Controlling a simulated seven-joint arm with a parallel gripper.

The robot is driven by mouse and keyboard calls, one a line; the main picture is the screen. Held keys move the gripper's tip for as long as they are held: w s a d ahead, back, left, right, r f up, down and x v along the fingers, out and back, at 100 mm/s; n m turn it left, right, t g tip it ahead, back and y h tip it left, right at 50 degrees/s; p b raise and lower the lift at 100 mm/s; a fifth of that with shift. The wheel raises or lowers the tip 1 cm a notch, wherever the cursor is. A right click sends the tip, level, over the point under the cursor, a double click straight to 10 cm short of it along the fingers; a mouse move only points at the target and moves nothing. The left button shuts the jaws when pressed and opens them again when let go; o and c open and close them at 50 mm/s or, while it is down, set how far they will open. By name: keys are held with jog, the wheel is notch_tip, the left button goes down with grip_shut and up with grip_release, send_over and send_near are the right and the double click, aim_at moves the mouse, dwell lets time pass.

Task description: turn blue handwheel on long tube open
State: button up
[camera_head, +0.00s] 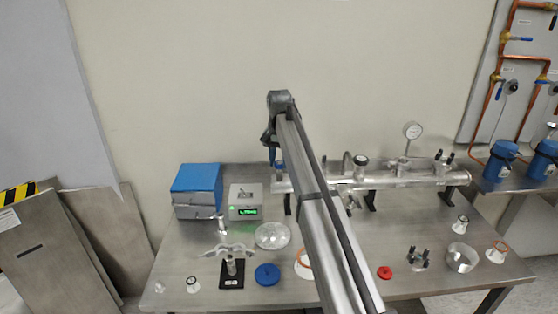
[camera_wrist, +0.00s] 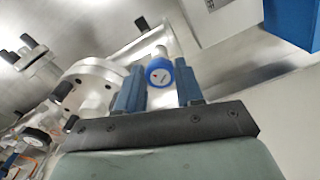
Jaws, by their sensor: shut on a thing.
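The long tube (camera_head: 400,180) is a shiny metal pipe lying across black supports at the back right of the bench. Its flanged left end (camera_wrist: 92,82) is beside my gripper in the wrist view. The blue handwheel (camera_wrist: 159,72) is a small round knob with a pale centre, on a short metal stem by that end. My gripper (camera_head: 274,157) points down at the tube's left end. Its two blue fingers (camera_wrist: 158,86) stand on either side of the handwheel and are shut on it. In the head view the arm hides part of the tube, and the handwheel is hard to make out.
A gauge (camera_head: 412,131) rises from the tube. Left of it are a grey box with a green display (camera_head: 245,203) and blue-topped boxes (camera_head: 197,178). Small fittings, a blue disc (camera_head: 267,275) and a red disc (camera_head: 385,272) lie along the front.

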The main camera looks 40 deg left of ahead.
jog(key=n, duration=0.7)
jog(key=shift+w, duration=0.1)
jog(key=n, duration=0.7)
jog(key=shift+n, duration=0.3)
jog(key=n, duration=0.3)
jog(key=shift+w+n, duration=0.1)
jog(key=shift+n, duration=0.2)
jog(key=n, duration=0.3)
jog(key=shift+n, duration=0.3)
jog(key=n, duration=0.6)
jog(key=shift+n, duration=0.3)
jog(key=o, duration=1)
